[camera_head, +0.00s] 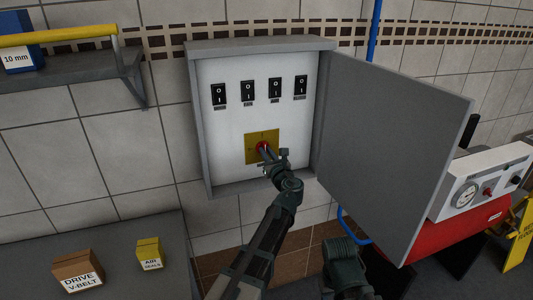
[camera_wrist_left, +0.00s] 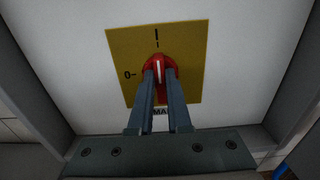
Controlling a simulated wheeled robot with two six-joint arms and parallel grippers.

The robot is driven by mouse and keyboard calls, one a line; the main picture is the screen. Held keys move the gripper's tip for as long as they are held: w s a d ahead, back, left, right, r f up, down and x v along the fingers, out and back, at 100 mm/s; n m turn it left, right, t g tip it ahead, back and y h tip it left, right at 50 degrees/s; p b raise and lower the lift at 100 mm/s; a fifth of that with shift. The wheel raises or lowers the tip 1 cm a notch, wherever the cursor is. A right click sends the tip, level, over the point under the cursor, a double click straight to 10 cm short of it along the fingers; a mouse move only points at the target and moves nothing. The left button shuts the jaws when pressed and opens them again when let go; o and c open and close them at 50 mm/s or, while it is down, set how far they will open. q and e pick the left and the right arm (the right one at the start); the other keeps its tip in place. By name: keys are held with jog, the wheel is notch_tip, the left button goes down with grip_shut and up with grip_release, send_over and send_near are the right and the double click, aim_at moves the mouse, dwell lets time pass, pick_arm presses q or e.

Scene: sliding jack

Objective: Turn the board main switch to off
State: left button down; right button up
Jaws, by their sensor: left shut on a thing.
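The main switch is a red rotary knob (camera_wrist_left: 159,67) on a yellow plate (camera_wrist_left: 190,45) in the left wrist view. The plate carries a "0" mark at left and an "I" mark at top. The white line on the knob points up, toward the "I". My left gripper (camera_wrist_left: 160,82) is shut on the knob, one finger on each side. In the head view the knob (camera_head: 263,147) is partly hidden by my left gripper (camera_head: 267,153). The plate (camera_head: 250,148) sits low in the open grey board (camera_head: 230,110). My right gripper cannot be made out.
Several black rocker switches (camera_head: 248,91) line the board above the plate. The board's grey door (camera_head: 390,140) stands open to the right. A red machine (camera_head: 440,225) stands beyond it. A shelf (camera_head: 70,70) is at upper left, and boxes (camera_head: 78,271) lie on a surface at lower left.

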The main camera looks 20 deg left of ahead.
pick_arm(q)
jog(key=shift+s+a+f+n+b, duration=0.1)
jog(key=shift+n, duration=2.9)
jog(key=shift+s+a+f+n+b, duration=0.1)
jog(key=shift+f+n, duration=0.05)
jog(key=shift+n, duration=2.85)
jog(key=shift+a+f+n+b, duration=0.1)
jog(key=shift+n, duration=2.9)
jog(key=c, duration=0.9)
grip_release()
jog(key=shift+o, duration=0.2)
jog(key=v, duration=1.4)
